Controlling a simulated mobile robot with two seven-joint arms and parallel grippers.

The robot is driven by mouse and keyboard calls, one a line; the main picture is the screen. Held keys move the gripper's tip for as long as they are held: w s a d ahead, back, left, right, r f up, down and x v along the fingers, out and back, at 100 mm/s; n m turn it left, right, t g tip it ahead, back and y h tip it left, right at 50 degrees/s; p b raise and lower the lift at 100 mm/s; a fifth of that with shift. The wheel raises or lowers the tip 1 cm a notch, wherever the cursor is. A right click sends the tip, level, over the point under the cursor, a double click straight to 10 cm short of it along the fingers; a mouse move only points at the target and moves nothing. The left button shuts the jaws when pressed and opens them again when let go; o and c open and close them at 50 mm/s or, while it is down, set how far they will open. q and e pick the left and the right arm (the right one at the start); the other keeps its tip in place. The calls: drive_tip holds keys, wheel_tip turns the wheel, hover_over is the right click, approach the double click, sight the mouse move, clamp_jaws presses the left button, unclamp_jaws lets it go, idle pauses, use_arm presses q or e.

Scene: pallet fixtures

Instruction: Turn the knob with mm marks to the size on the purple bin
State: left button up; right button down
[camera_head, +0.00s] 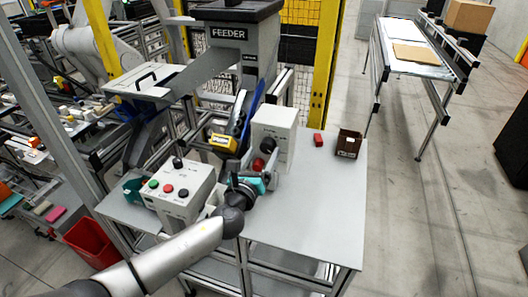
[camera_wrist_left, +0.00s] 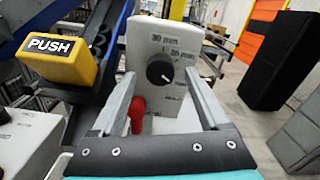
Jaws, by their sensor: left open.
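The knob (camera_wrist_left: 160,72) is round and black with a pale pointer line, on the face of a white box (camera_wrist_left: 150,35). Printed marks stand around it; "30 mm" reads at the top and others are too small or partly hidden. In the head view the white box (camera_head: 273,125) stands on the grey table. My left gripper (camera_head: 266,166) is open in front of it. In the left wrist view its fingers (camera_wrist_left: 160,80) stand either side of the knob, with no clear contact. I cannot make out a purple bin; a small dark brown bin (camera_head: 348,143) with a label sits at the table's right.
A yellow PUSH block (camera_wrist_left: 58,58) is at left. A white button box (camera_head: 180,192) stands left of my gripper. A small red block (camera_head: 318,139) lies right. The table's front right (camera_head: 310,215) is clear.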

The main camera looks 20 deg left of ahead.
use_arm(q)
drive_tip(key=shift+w, duration=0.85)
drive_tip(key=shift+c, duration=0.3)
clamp_jaws()
